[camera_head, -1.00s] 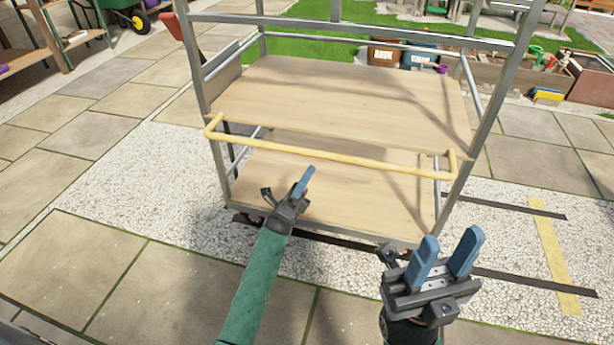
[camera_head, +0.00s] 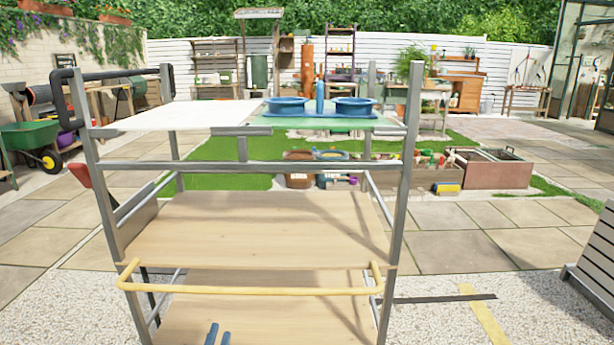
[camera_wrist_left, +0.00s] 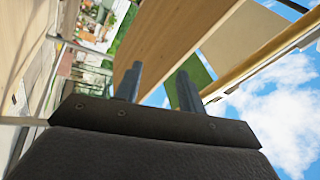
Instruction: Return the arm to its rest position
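The rest of the left arm is below the head view's edge. My right gripper is not in either view.
A grey-framed cart with a wooden middle shelf (camera_head: 260,225) and a yellow bar (camera_head: 250,291) stands close in front. Gravel ground (camera_head: 55,312) is open at left.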

